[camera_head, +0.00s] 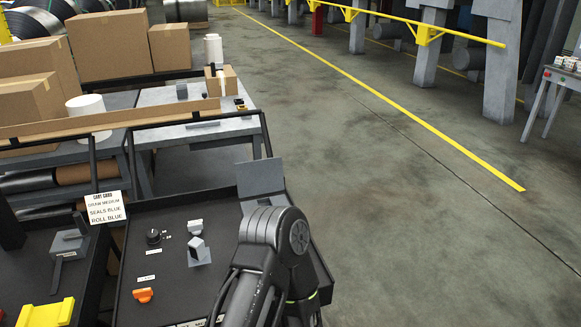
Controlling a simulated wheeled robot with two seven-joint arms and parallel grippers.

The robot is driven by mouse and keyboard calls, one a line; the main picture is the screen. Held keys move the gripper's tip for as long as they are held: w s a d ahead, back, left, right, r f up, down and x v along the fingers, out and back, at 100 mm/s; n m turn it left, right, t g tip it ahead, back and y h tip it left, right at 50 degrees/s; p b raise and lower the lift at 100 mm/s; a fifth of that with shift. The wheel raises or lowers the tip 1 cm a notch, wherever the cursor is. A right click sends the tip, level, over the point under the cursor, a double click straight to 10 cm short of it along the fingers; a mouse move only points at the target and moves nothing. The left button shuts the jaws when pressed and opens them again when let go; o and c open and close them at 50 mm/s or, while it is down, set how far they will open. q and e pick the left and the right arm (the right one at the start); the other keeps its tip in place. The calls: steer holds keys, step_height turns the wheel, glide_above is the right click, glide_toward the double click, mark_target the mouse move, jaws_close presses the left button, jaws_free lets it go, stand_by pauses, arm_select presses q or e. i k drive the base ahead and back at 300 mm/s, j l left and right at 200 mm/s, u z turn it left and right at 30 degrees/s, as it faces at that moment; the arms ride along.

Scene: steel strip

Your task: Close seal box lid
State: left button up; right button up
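A flat grey panel (260,178) stands raised at the far right corner of the black cart top (185,215). It looks like the raised lid of the seal box, but the box below it is hidden behind my dark arm link. The arm rises from the bottom of the picture and covers the right side of the cart. I cannot tell which arm it is. Neither gripper shows in this view.
The cart top carries a black knob (153,237), a grey switch block (198,252) and an orange handle (143,295). A card (105,207) hangs at left. A yellow piece (47,312) lies lower left. Cardboard boxes (108,45) stand behind.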

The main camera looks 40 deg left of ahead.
mark_target(255, 177)
steer(key=z, duration=0.75)
steer(key=i, duration=1.15)
steer(key=i+u, duration=0.75)
steer(key=i+l+u, duration=0.35)
steer(key=i, duration=0.15)
steer(key=i+j+u, duration=0.3)
steer(key=i+u, duration=0.6)
steer(key=i, duration=0.2)
steer(key=i+u, duration=0.5)
steer(key=i+z, duration=0.15)
steer(key=i, duration=0.9)
steer(key=i+j+z, duration=0.15)
steer(key=i, duration=0.9)
steer(key=i+u, duration=0.1)
steer(key=u, duration=4.2)
